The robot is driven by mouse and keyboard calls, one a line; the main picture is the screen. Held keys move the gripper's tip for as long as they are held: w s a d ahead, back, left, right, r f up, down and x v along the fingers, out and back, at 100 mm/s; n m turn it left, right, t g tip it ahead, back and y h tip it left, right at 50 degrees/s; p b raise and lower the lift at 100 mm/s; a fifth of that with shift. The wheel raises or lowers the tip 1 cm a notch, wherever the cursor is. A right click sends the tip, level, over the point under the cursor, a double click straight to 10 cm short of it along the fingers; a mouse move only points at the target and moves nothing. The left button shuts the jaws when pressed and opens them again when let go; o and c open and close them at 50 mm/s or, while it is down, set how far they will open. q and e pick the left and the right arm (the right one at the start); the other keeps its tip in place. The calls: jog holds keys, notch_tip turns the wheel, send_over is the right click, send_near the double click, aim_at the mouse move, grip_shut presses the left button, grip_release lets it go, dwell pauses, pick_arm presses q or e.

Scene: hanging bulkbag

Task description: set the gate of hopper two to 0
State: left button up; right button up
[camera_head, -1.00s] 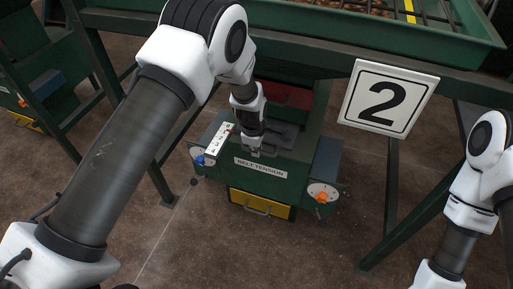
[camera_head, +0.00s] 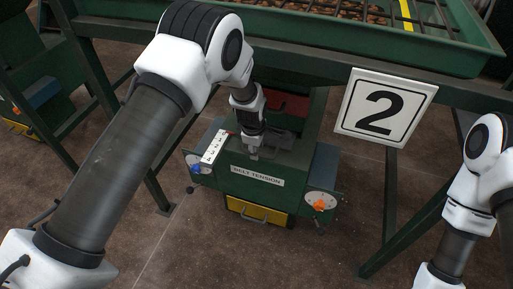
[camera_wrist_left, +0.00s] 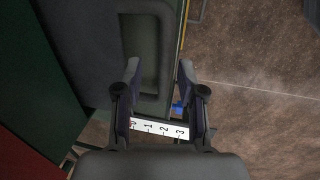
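The sign "2" (camera_head: 383,107) hangs on the green frame above a green box labelled "BELT TENSION" (camera_head: 257,175). A white scale strip with numbers (camera_head: 213,147) lies along the box's top left; it also shows in the left wrist view (camera_wrist_left: 160,128). A dark grey plate with a recessed slot, likely the gate (camera_wrist_left: 151,97), lies on top. My left gripper (camera_head: 253,156) points down at the plate. In the left wrist view its fingers (camera_wrist_left: 158,66) are apart over the slot, with nothing visibly held; contact cannot be told. My right gripper is out of view.
A blue knob (camera_head: 196,169) sits at the box's left and an orange knob (camera_head: 319,205) on a white dial at its right. A yellow drawer (camera_head: 258,211) is below. Green legs (camera_head: 391,200) stand nearby. The floor in front is clear.

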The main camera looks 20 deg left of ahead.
pick_arm(q)
notch_tip(320, 180, up, 12)
jog(key=s, duration=0.2)
jog(key=shift+f, duration=0.15)
jog(key=shift+s, duration=0.15)
